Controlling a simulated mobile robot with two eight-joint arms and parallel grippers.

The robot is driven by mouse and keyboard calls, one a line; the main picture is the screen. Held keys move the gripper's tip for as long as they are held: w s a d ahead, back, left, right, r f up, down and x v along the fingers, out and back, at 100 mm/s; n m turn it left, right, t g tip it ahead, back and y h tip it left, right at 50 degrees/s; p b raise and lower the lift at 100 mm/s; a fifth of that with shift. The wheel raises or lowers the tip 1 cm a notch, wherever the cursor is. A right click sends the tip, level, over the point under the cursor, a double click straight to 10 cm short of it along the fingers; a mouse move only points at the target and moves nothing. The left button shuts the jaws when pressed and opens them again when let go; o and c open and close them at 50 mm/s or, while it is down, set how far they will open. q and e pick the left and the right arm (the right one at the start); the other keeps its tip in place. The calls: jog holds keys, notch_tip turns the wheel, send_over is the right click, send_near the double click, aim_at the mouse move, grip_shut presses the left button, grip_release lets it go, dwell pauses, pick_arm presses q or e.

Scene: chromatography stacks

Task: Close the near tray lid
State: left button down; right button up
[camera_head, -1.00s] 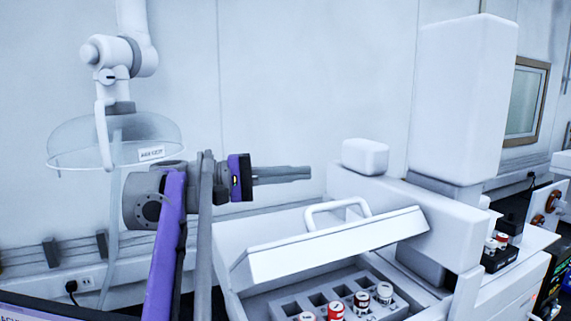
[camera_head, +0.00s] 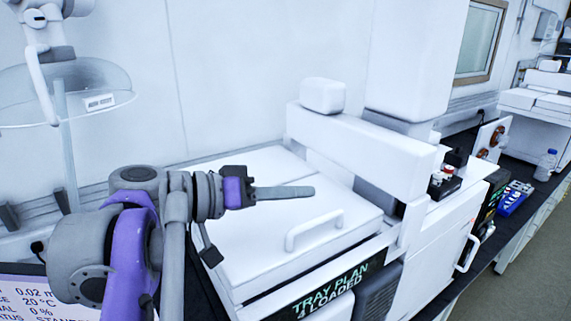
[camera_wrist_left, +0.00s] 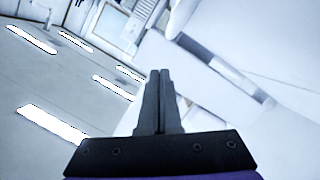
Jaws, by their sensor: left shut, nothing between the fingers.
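The near tray lid (camera_head: 258,238) is a white panel with a white bar handle (camera_head: 314,230). In the head view it lies flat, apparently closed, over the front of the instrument's tray, and the tray's inside is hidden. My left gripper (camera_head: 311,191) is shut and empty. Its fingers point right and appear over the lid, behind the handle in the picture; I cannot tell how far above the lid they are. In the left wrist view the gripper (camera_wrist_left: 160,74) shows its two dark fingers together with nothing between them. My right gripper is out of view.
A white beam (camera_head: 365,150) and a tall white tower (camera_head: 415,60) stand behind and right of the lid. A display strip (camera_head: 335,290) is on the front. A small vial rack (camera_head: 443,184) stands right of the beam. A clear shield (camera_head: 60,95) hangs at left.

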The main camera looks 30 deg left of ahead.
pick_arm(q)
jog(key=shift+s+d+f+m, duration=0.1)
jog(key=shift+d+f+m, duration=0.15)
jog(key=shift+f, duration=0.2)
jog(key=shift+s+d+f+m, duration=0.1)
jog(key=shift+d+f+m, duration=0.1)
jog(key=shift+f, duration=0.25)
jog(key=shift+s+d+f, duration=0.1)
jog(key=shift+d+f, duration=0.05)
jog(key=shift+f, duration=0.3)
jog(key=shift+s+d+f, duration=0.1)
jog(key=shift+d+f, duration=0.05)
jog(key=shift+f, duration=0.25)
jog(key=shift+f, duration=0.1)
jog(key=shift+w, duration=0.1)
